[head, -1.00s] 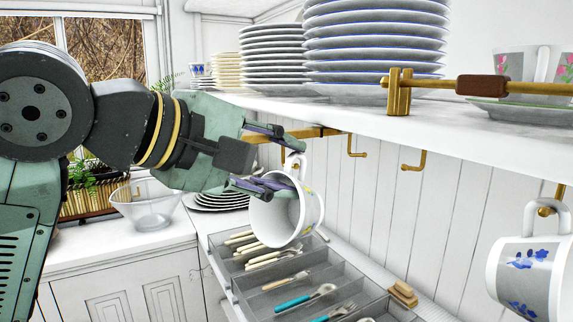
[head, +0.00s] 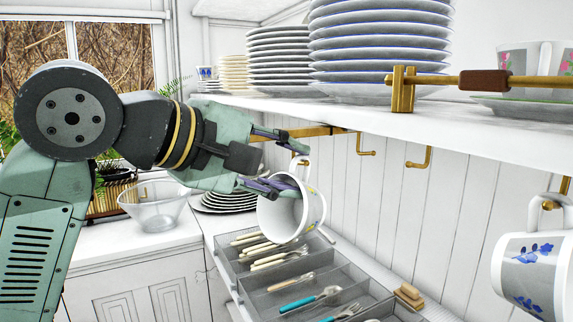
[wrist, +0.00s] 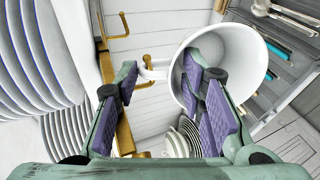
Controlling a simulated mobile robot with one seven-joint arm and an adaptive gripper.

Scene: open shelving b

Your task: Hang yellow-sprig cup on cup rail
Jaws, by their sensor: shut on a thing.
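The white cup with yellow sprigs (head: 285,218) is in my gripper (head: 290,163), below the shelf, tilted with its mouth toward the lower left. One finger reaches into the mouth and the other is on the handle side. In the wrist view the cup (wrist: 240,50) is at the right finger, and its handle (wrist: 157,72) lies between the fingers. The brass cup rail (head: 318,131) runs under the shelf, with bare hooks (head: 420,160) to the right. A brass hook (wrist: 147,58) is right at the handle; I cannot tell whether the handle is around it.
A blue-flowered cup (head: 532,272) hangs at the right. Stacked plates (head: 375,45) stand on the shelf (head: 480,125) above. Below are a grey cutlery tray (head: 265,297), plates (head: 228,203) and a glass bowl (head: 155,205).

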